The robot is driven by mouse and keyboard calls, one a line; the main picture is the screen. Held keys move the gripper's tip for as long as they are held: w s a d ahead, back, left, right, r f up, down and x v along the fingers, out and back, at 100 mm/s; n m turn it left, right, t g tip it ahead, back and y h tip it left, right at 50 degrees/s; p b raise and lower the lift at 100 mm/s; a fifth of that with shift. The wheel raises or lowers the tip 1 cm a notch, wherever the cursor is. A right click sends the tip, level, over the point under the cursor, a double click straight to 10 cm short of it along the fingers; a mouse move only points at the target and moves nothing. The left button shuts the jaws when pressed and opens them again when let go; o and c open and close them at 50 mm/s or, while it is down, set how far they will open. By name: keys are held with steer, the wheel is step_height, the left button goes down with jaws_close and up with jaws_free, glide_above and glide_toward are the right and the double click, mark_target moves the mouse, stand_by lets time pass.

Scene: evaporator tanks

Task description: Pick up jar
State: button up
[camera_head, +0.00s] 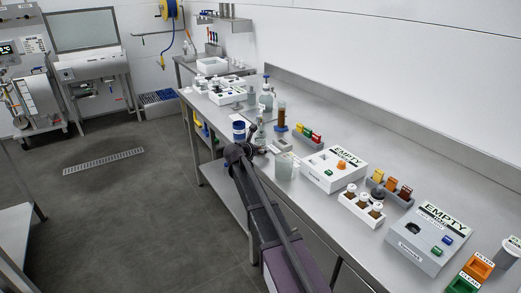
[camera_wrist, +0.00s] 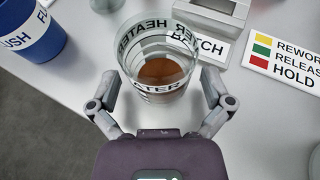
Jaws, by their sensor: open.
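I cannot tell whether the fingers touch the glass. In the head view my gripper (camera_head: 238,153) is at the bench's front edge, just below the blue and white cup. I cannot clearly pick out the jar in the head view.
A blue cup (camera_wrist: 30,35) stands left of the jar. A grey device (camera_wrist: 212,18) is behind it, and a REWORK/RELEASE/HOLD sign (camera_wrist: 285,58) lies right. Spray bottle (camera_head: 267,92), clear beaker (camera_head: 285,168) and white EMPTY box (camera_head: 330,172) crowd the bench. Floor is open left.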

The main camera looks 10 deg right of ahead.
steer(key=shift+w+d+f, duration=0.2)
steer(key=shift+w+d, duration=0.05)
steer(key=shift+w, duration=0.05)
stand_by(0.4)
steer(key=c, duration=1.3)
